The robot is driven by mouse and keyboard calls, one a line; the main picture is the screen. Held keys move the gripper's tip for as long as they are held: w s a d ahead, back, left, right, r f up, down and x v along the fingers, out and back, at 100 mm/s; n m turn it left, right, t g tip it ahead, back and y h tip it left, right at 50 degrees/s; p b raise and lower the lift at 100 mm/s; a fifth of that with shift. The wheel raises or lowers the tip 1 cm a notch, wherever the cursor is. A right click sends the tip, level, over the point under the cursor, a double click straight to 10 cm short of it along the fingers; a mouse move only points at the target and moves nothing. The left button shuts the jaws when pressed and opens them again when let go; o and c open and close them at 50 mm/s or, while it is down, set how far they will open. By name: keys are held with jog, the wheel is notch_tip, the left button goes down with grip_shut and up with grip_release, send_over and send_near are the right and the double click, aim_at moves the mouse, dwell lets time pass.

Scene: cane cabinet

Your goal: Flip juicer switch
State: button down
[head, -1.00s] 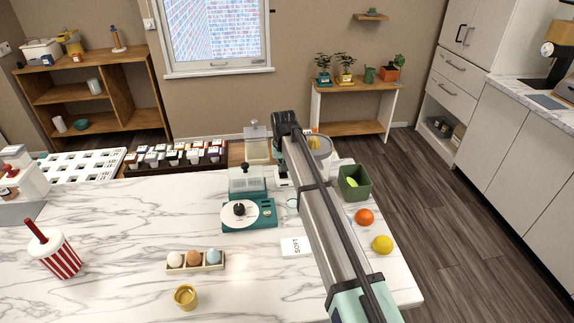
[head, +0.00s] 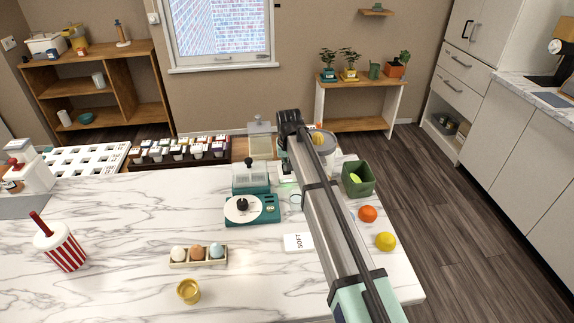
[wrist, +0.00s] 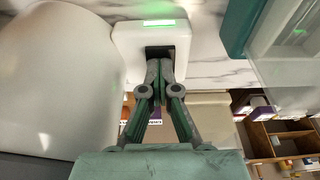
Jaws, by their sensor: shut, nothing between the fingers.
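The juicer (head: 327,144) stands at the far edge of the marble counter, largely hidden behind my arm in the head view; its pale rounded top with something yellow shows. In the wrist view a large white rounded body (wrist: 55,75) fills the left, beside a white block (wrist: 130,45) that appears to be the juicer's switch part. A green light (wrist: 158,22) glows on this block, above a dark recess. My gripper (wrist: 165,65) is shut and empty, with its fingertips at the recess. Contact is not clear. The head view hides the fingertips behind my arm.
A teal scale-like device (head: 265,210) stands left of my arm, with a clear-lidded teal container (head: 250,180) behind it. A green bin (head: 358,180), an orange (head: 368,214) and a lemon (head: 386,241) sit to the right.

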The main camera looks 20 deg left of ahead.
jog(key=p+v, duration=0.2)
jog(key=v, duration=0.2)
jog(key=shift+w+r, duration=0.1)
jog(key=shift+r, duration=0.05)
jog(key=s+b+v, duration=0.1)
jog(key=b+v, duration=0.2)
jog(key=v, duration=0.6)
jog(key=shift+d+r, duration=0.2)
